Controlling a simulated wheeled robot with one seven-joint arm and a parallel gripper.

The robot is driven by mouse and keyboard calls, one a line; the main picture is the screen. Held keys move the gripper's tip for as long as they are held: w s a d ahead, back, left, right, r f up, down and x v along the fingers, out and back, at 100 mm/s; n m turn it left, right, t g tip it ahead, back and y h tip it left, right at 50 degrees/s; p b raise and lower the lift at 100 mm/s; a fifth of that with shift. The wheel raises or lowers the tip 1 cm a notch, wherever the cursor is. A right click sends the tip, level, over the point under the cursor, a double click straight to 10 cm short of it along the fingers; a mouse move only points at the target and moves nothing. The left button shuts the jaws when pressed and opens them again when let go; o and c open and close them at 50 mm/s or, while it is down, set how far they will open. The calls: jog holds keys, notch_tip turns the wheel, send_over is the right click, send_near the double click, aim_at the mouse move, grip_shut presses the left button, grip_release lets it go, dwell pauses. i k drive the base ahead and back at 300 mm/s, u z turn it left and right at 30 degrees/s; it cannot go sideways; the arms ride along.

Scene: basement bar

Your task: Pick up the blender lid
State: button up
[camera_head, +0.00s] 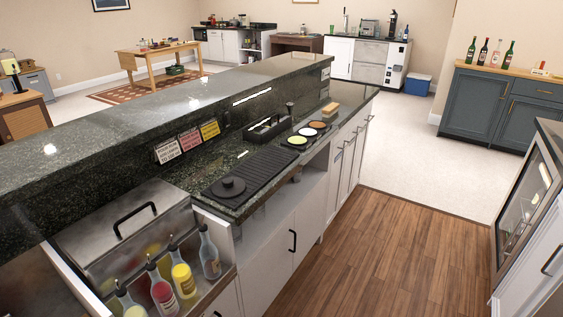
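A round black lid-like piece with a small raised knob (228,186) lies on the near end of a ribbed black bar mat (262,168) on the dark granite counter. It looks like the blender lid, but it is small and dark here. No blender jar can be made out beside it. My gripper is not in view.
A steel bin with a handled cover (95,235) and several pour bottles (182,280) stand nearer than the mat. A raised granite ledge (190,105) runs behind. A black caddy (267,130) and round rimming tray (309,132) sit farther along. Wood floor (375,250) at right is clear.

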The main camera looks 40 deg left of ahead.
aim_at(226, 188)
jog(key=u, duration=0.3)
jog(key=i, duration=1.6)
jog(key=u, duration=1.3)
jog(key=i, duration=0.95)
jog(key=u, duration=1.25)
jog(key=i, duration=0.4)
jog(key=u, duration=0.3)
